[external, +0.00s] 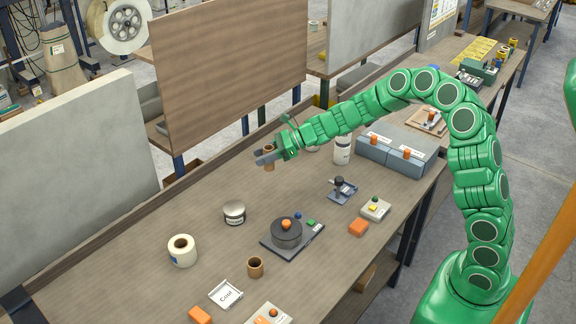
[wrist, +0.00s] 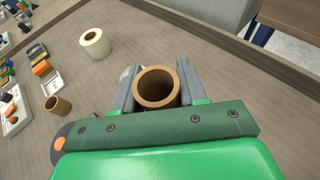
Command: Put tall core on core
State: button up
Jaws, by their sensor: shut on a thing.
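The tall core (external: 269,156) is a brown cardboard tube, held upright between the fingers of my gripper (external: 268,157) at the back of the table. In the wrist view the tall core (wrist: 156,88) shows its open top ring, and the gripper (wrist: 155,85) has a grey finger on each side of it. The other core (external: 255,267), a shorter brown tube, stands alone at the front of the table. It also shows in the wrist view (wrist: 57,105) at the left, well apart from my gripper.
A white tape roll (external: 182,251) and a small tin (external: 234,213) stand left of a round dark turntable (external: 286,233). Grey boxes (external: 398,153) stand at the right. Bare tabletop lies between.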

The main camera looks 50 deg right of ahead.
jog(key=s+a+r+n+g+y, duration=0.1)
jog(key=s+a+r+n+g, duration=0.15)
jog(key=s+a, duration=0.6)
jog(key=s+a+r+n+g+y, duration=0.1)
jog(key=s+a+n+g, duration=0.3)
jog(key=s, duration=0.8)
jog(key=s+a+r+n+g+y, duration=0.1)
jog(key=s+a+r+n+g, duration=0.1)
jog(key=s+a, duration=0.7)
send_over(251, 266)
jog(key=shift+m, duration=0.25)
jog(key=shift+s+d+f, duration=0.1)
jog(key=shift+s+f, duration=0.05)
jog(key=shift+f, duration=4.7)
jog(key=shift+w+f, duration=0.25)
jog(key=shift+f, duration=1.6)
jog(key=shift+f, duration=0.1)
jog(key=o, duration=1)
